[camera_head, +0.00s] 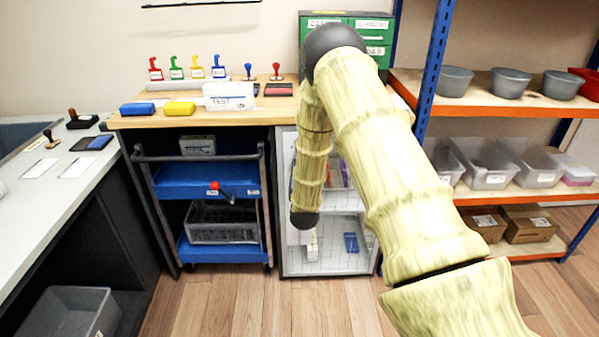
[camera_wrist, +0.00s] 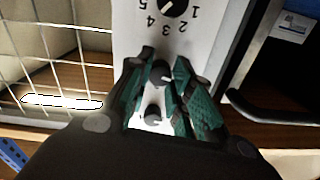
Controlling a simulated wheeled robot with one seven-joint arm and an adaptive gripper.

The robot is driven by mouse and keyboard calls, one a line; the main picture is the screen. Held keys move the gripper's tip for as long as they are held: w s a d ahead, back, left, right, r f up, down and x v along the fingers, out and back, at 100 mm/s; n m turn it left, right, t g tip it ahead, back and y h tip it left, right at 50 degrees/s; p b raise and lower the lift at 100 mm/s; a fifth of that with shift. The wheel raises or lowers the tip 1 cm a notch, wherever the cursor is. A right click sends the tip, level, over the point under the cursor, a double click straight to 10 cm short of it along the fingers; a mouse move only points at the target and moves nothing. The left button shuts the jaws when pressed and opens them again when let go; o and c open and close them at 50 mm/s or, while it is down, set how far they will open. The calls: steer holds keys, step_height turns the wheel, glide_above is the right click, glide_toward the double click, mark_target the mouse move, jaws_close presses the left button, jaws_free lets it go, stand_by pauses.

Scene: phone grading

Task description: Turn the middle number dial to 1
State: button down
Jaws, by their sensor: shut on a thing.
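A white panel (camera_wrist: 150,38) with black dials shows in the wrist view, its printed numbers upside down. One dial (camera_wrist: 173,7) at the top edge has the numbers 1 to 5 around it and a white pointer line. My gripper (camera_wrist: 162,67) has its green-padded fingers shut on the middle dial (camera_wrist: 159,78). The fingers cover the numbers around this dial, so its setting cannot be read. A third dial (camera_wrist: 153,115) shows between the fingers, nearer the palm. In the head view my arm hides the gripper and the dials.
A wire grid (camera_wrist: 60,50) stands left of the panel and a dark curved handle (camera_wrist: 265,110) to its right. In the head view a blue trolley (camera_head: 205,180) stands left of my arm, below a wooden bench (camera_head: 190,115). Orange shelves (camera_head: 500,190) stand to the right.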

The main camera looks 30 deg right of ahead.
steer(key=c, duration=1.2)
jaws_free()
steer(key=shift+f, duration=0.1)
steer(key=shift+c, duration=0.2)
steer(key=shift+a, duration=0.1)
steer(key=v, duration=1.2)
